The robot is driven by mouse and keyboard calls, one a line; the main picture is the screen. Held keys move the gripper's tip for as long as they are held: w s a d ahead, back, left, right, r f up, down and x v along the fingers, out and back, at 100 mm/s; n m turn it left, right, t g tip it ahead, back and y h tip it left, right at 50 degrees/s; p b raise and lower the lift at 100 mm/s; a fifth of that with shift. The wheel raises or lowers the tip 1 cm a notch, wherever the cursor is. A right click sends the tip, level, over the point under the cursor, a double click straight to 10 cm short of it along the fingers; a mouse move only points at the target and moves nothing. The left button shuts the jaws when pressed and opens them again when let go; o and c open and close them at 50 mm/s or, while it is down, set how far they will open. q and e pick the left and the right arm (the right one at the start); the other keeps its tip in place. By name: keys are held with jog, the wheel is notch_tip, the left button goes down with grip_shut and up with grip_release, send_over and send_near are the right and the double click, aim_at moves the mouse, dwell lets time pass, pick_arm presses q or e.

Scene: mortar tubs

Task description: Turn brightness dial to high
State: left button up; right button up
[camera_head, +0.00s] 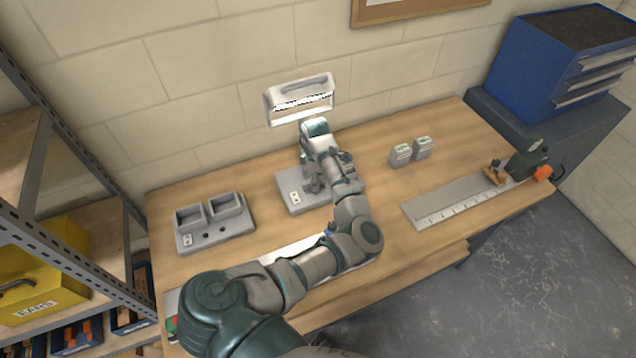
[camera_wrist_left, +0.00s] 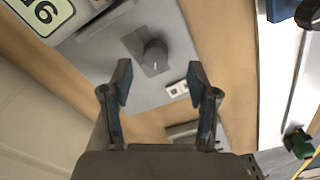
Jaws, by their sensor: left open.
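The brightness dial (camera_wrist_left: 155,57) is a dark grey round knob on a darker square patch of a light grey base plate (camera_wrist_left: 170,20). A pale pointer mark shows on the knob's side. In the head view the base plate (camera_head: 293,204) sits mid-table below the lit lamp head (camera_head: 302,100); my arm partly covers it, and the dial is hard to make out there. My left gripper (camera_wrist_left: 160,82) is open and empty, its two fingers apart with the dial just beyond the tips, between their lines. In the head view the left gripper (camera_head: 314,180) is over the plate. My right gripper is out of view.
A grey holder with two square cups (camera_head: 213,232) stands left of the plate. Two small labelled blocks (camera_head: 402,155) stand to the right. A long ruled plate (camera_head: 450,200) lies farther right. A blue drawer cabinet (camera_head: 540,70) stands beyond. Bare wood lies between them.

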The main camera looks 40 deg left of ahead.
pick_arm(q)
jog(key=a+f, duration=0.2)
jog(key=f, duration=0.1)
jog(key=shift+f, duration=0.25)
jog(key=shift+s+d+f, duration=0.1)
jog(key=shift+f, duration=0.5)
jog(key=shift+d+f, duration=0.1)
jog(key=shift+d, duration=0.1)
jog(key=shift+w+d, duration=0.35)
jog(key=shift+d, duration=0.15)
jog(key=shift+s+d+r, duration=0.15)
jog(key=shift+r, duration=0.15)
jog(key=c, duration=0.8)
jog(key=shift+f, duration=0.1)
grip_shut()
jog(key=shift+s+a, duration=0.1)
jog(key=shift+a, duration=0.25)
jog(key=shift+f, duration=0.1)
